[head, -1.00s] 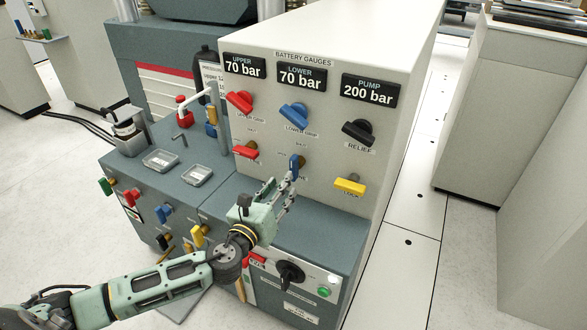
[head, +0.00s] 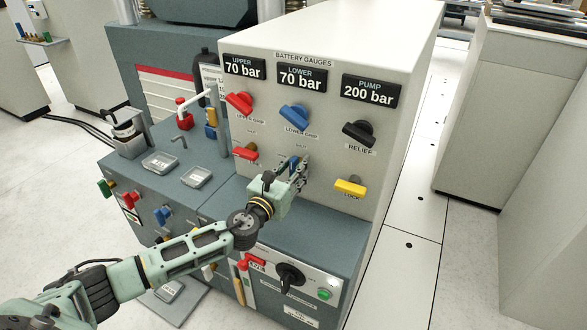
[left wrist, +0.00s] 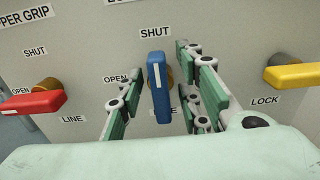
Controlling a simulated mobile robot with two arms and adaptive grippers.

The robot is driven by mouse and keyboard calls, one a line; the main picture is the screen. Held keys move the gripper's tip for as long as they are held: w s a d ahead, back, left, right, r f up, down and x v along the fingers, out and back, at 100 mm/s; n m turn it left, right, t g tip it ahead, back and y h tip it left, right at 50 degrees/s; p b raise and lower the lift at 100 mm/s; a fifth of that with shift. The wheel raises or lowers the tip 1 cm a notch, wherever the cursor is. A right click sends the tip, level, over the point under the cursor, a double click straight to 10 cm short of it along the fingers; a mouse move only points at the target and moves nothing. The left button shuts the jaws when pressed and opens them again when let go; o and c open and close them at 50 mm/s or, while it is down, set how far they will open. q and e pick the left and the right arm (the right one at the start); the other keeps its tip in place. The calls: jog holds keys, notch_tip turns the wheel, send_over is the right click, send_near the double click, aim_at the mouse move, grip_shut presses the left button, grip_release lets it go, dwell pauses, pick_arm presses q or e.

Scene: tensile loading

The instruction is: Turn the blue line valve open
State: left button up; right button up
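The blue line valve (left wrist: 157,86) has its handle upright, with its upper end under the SHUT label (left wrist: 155,33). An OPEN label (left wrist: 115,78) is to its left. In the head view the valve (head: 294,163) is partly hidden by my left gripper (head: 302,171), which is up at the panel. In the left wrist view my left gripper is open, with one finger on each side of the blue handle. A gap shows on the left; the right finger is close to the handle, and I cannot tell whether they touch. My right gripper is not in view.
A red line valve (left wrist: 33,102) is to the left and the yellow lock handle (left wrist: 292,75) to the right. Above are the blue lower grip knob (head: 295,115), a red knob (head: 239,102) and the black relief knob (head: 358,132). A bench ledge (head: 315,222) lies below the panel.

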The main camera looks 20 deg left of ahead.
pick_arm(q)
grip_shut()
